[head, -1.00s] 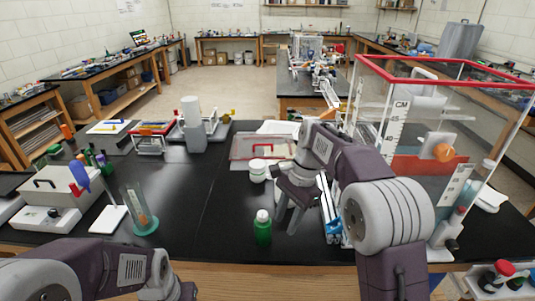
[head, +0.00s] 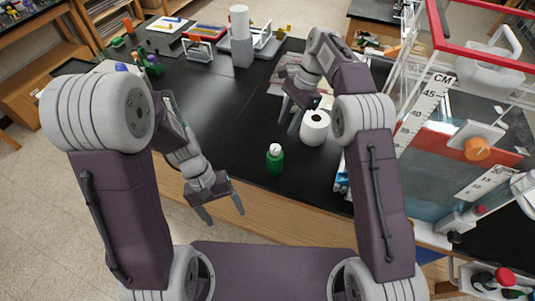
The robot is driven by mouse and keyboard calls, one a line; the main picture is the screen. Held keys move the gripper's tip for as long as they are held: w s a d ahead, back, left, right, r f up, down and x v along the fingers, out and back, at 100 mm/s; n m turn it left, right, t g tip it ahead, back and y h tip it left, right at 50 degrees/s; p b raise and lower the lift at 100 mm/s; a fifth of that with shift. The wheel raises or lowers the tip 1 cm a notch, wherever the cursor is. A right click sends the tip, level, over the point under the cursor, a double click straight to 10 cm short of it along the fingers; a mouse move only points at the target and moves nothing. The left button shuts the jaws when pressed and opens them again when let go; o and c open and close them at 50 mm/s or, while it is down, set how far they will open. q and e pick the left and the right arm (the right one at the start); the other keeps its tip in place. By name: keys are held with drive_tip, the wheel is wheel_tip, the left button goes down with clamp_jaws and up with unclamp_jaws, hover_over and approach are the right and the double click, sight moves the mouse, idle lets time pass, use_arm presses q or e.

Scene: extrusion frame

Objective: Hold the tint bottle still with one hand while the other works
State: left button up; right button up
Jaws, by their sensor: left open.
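A green bottle with a white cap (head: 275,160), which looks like the tint bottle, stands upright near the front edge of the black bench (head: 228,120). My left gripper (head: 224,216) is open and empty in front of the bench edge, left of the bottle and apart from it, fingers pointing down. My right gripper (head: 290,116) is above the bench behind the bottle, beside a white round container (head: 314,128). Its fingers look spread with nothing visible between them. Neither gripper touches the bottle.
A clear tank with a red rim (head: 480,58) and a scale stands at the right. A white and grey stand (head: 241,40) and a small rack (head: 198,48) are at the back. The bench left of the bottle is clear.

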use_arm(q)
drive_tip(key=w+d+f+n+g+h, duration=0.2)
drive_tip(key=d+n+h, duration=0.2)
drive_tip(key=d+h, duration=0.15)
drive_tip(key=n+t+h, duration=0.6)
drive_tip(key=n+t, duration=0.9)
drive_tip(key=n, duration=0.2)
approach(268, 165)
drive_tip(key=x, duration=0.6)
drive_tip(key=shift+d+r, duration=0.25)
drive_tip(key=shift+d, duration=0.2)
drive_tip(key=shift+w+a+n, duration=0.1)
drive_tip(key=shift+n, duration=0.4)
drive_tip(key=x, duration=0.8)
drive_tip(key=shift+w+d, duration=0.35)
use_arm(e)
drive_tip(key=shift+w+a, duration=0.1)
drive_tip(key=shift+a, duration=0.05)
